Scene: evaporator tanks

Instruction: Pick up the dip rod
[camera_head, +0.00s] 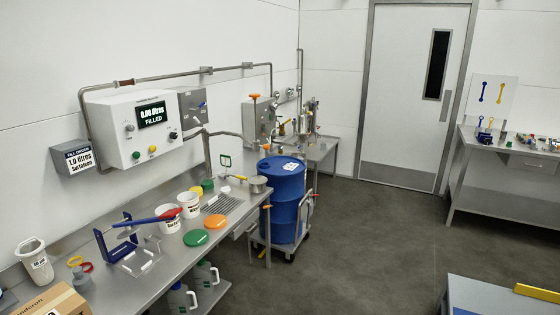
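I cannot tell for certain which thing is the dip rod. A yellow bar (537,292) lies on the low bench at the bottom right, cut off by the picture edge. A blue and a yellow long tool shape (491,92) show on a white board above the far right bench. A blue lever with a red end (150,218) slants over a blue stand on the left bench. Neither of my grippers is in view.
The left steel bench (120,285) carries white tubs, green and orange lids and a cardboard box (52,302). A blue drum (281,195) stands on a wheeled dolly. The dark floor (360,250) between the benches is clear. A closed door (410,90) is at the back.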

